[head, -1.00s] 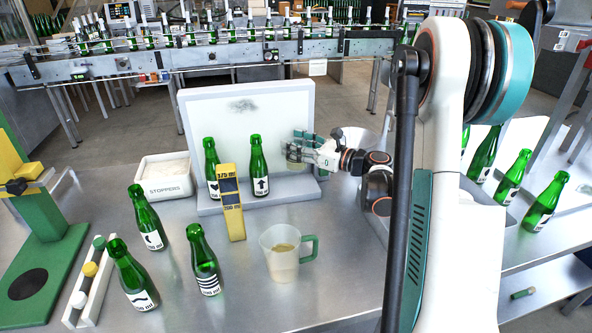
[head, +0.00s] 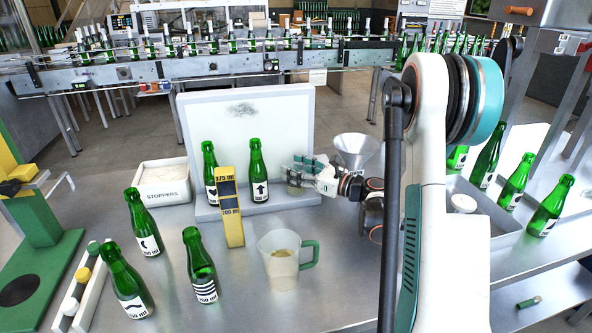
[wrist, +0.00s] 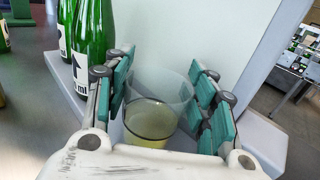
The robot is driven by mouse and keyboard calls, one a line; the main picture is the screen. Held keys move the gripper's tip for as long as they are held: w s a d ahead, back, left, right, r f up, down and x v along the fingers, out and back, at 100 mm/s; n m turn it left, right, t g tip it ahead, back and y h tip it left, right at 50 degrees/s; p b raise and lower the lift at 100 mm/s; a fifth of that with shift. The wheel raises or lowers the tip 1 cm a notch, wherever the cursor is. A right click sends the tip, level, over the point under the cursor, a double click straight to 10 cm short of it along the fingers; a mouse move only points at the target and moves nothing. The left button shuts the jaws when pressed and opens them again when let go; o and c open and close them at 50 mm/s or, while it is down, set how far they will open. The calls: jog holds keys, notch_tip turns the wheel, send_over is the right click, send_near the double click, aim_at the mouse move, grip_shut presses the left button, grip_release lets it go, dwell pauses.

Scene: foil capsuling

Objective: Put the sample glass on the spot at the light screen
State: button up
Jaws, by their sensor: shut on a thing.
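The sample glass (wrist: 152,118) is clear with pale yellow liquid and stands upright between my fingers in the wrist view. My gripper (wrist: 160,105) is shut on it from both sides. In the head view my gripper (head: 303,168) is at the right end of the light screen (head: 285,125), and the glass (head: 295,190) is mostly hidden by the fingers. The screen is a white upright panel with a ledge in front. I cannot tell whether the glass touches the ledge. A dark smudge (head: 242,110) shows on the panel; no marked spot on the ledge is visible.
Two green bottles (head: 258,172) stand at the screen, left of my gripper. A yellow gauge (head: 229,215) and a jug (head: 280,262) stand in front. A funnel (head: 356,150) is right of my gripper. More bottles (head: 200,265) stand at the front left.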

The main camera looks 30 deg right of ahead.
jog(key=o, duration=1.3)
jog(key=shift+c, duration=0.2)
jog(key=shift+r, duration=0.15)
jog(key=p+v, duration=0.2)
jog(key=v, duration=1)
jog(key=shift+p, duration=0.4)
